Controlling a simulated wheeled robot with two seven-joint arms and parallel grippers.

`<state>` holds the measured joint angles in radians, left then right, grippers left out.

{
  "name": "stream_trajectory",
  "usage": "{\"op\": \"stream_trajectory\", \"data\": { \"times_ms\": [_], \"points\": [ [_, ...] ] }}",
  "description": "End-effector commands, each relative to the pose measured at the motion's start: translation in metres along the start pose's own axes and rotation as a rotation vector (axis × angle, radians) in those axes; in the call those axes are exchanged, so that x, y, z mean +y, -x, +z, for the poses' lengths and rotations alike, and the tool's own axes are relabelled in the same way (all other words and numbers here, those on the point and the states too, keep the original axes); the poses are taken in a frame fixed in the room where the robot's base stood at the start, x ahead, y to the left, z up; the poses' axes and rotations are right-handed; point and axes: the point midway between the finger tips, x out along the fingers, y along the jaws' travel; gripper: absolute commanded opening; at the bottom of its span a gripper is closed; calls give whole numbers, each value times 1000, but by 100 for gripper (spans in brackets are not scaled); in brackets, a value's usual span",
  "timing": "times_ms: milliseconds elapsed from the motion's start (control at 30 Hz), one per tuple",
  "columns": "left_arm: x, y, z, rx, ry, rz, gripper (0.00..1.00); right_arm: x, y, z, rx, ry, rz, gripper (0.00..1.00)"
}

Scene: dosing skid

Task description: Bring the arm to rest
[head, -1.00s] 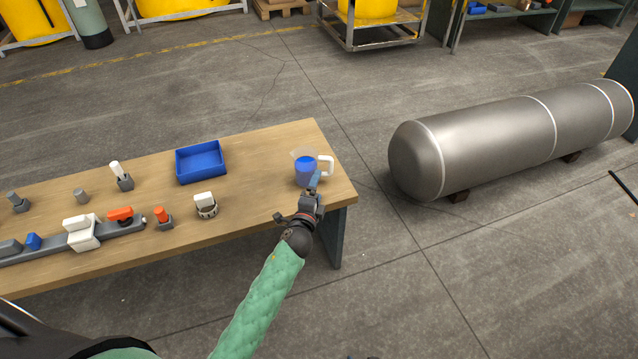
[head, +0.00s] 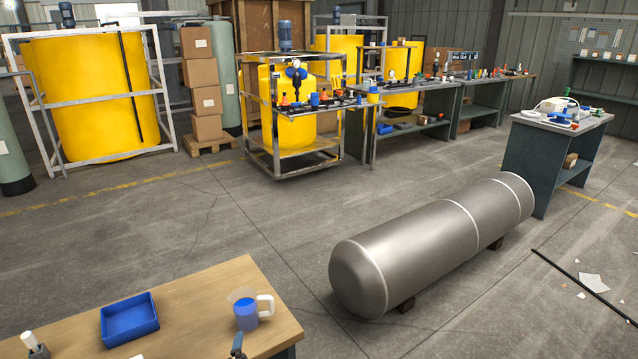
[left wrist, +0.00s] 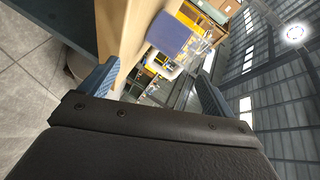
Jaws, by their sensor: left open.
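My left gripper (head: 237,345) shows only as a blue-grey fingertip at the bottom edge of the head view, just below the jug. In the left wrist view its two fingers (left wrist: 160,62) stand wide apart, with nothing clearly held between them. A clear jug with blue contents and a white handle (head: 247,312) stands upright on the wooden table (head: 205,291), apart from the visible fingertip. The rest of the left arm is out of the head view. My right gripper is in neither view.
A blue tray (head: 130,318) lies on the table left of the jug. A grey steel tank (head: 435,245) lies on the floor to the right. Yellow tanks (head: 95,95) and workbenches (head: 560,150) stand farther back. Open floor (head: 200,220) lies beyond the table.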

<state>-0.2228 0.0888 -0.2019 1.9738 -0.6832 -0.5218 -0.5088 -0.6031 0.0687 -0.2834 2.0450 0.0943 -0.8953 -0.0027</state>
Motion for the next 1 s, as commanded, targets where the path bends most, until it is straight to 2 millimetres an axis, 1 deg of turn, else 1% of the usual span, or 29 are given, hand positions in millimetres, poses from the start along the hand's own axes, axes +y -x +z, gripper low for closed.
{"op": "stream_trajectory", "data": {
  "times_ms": [33, 67, 100, 167, 200, 267, 300, 367, 400, 467, 500, 600, 700, 800, 900, 1000],
  "points": [
    [-3, 20, 4, -45, 78, 53, 89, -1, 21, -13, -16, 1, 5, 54],
    [0, 32, 7, -74, 130, 89, 89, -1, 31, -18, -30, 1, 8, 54],
    [2, 48, 11, -115, 201, 139, 89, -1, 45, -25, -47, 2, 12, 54],
    [9, 74, 16, -180, 307, 220, 89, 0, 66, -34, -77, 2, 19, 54],
    [13, 93, 18, -223, 375, 274, 89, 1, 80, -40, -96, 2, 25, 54],
    [18, 122, 20, -288, 470, 359, 89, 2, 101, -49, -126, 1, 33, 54],
    [22, 142, 20, -333, 531, 416, 89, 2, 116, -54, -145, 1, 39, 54],
    [26, 175, 19, -400, 618, 504, 89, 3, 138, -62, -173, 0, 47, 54],
    [28, 197, 17, -446, 671, 564, 89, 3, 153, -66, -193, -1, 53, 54],
    [30, 231, 13, -512, 742, 653, 89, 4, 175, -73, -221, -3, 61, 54],
    [30, 252, 10, -554, 783, 708, 89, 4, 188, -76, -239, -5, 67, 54],
    [29, 299, 2, -644, 858, 829, 89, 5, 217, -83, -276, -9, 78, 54],
    [26, 331, -3, -707, 901, 912, 89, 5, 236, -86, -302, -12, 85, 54],
    [25, 348, -6, -741, 920, 958, 89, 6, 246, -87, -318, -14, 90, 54],
    [24, 355, -7, -756, 927, 976, 89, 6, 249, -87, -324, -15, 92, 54],
    [25, 355, -7, -756, 928, 977, 89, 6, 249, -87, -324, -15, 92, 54]
  ]
}}
